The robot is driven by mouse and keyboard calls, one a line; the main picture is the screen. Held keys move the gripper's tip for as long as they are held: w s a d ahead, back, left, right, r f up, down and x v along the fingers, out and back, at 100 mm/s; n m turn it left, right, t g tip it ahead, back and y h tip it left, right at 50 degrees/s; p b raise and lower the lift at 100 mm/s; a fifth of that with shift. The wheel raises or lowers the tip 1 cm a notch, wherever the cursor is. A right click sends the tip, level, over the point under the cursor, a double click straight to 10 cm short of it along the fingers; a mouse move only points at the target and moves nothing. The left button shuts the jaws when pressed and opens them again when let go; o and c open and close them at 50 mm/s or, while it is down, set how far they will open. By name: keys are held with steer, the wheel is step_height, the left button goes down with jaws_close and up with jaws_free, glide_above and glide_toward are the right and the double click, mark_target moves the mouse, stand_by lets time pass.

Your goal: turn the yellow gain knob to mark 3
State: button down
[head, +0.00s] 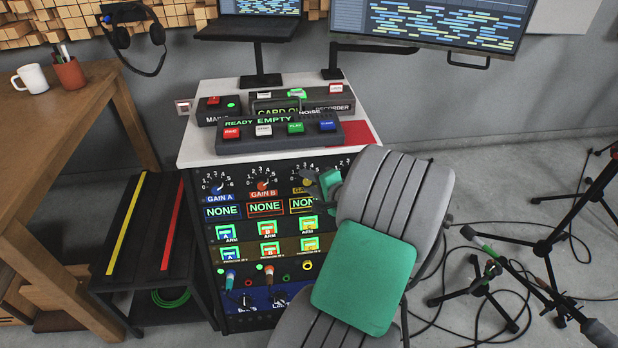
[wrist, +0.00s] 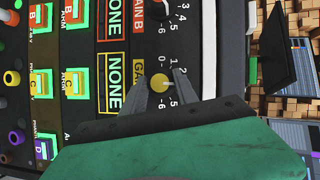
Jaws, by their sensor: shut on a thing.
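The yellow gain knob (wrist: 162,84) sits on the black panel, beside a yellow-framed display reading NONE. In the wrist view my gripper (wrist: 162,86) has one finger on each side of it, shut on the knob. The scale marks 0, 1, 2, 5 and 6 show around it; marks 3 and 4 are hidden by a finger. I cannot read the knob's pointer with certainty. In the head view the yellow knob (head: 306,184) is partly covered by my gripper (head: 318,184) and arm.
The blue GAIN A knob (head: 217,186) and red GAIN B knob (head: 263,183) stand to the left in the same row. Lit buttons and plugged cables lie below. A button console (head: 280,134) stands on the desk above. Microphone stands (head: 545,245) and cables occupy the floor at right.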

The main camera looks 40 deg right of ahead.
steer(key=shift+n, duration=0.3)
steer(key=c, duration=0.9)
jaws_free()
steer(key=shift+c, duration=0.2)
steer(key=p+v, duration=0.2)
steer(key=v, duration=0.5)
steer(key=shift+s+r, duration=0.3)
